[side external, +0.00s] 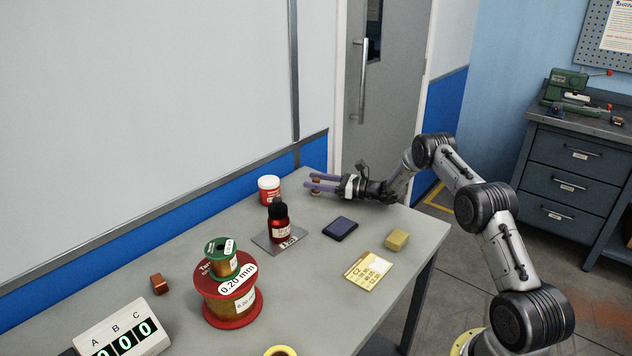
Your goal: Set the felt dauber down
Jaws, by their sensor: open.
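My gripper (316,182) is at the far end of the bench, low over the top, with its two purple fingers apart and pointing left. A small brown piece (316,189), which may be the felt dauber, shows between the fingers. It is partly hidden by them, and I cannot tell whether it touches either finger. It appears to stand on the bench top.
A red-and-white jar (269,190) stands just left of the fingertips. Nearer are a dark red bottle (280,230) on a grey plate, a dark blue pad (340,228), a yellow block (397,239), a yellow card (368,268) and stacked wire spools (228,302).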

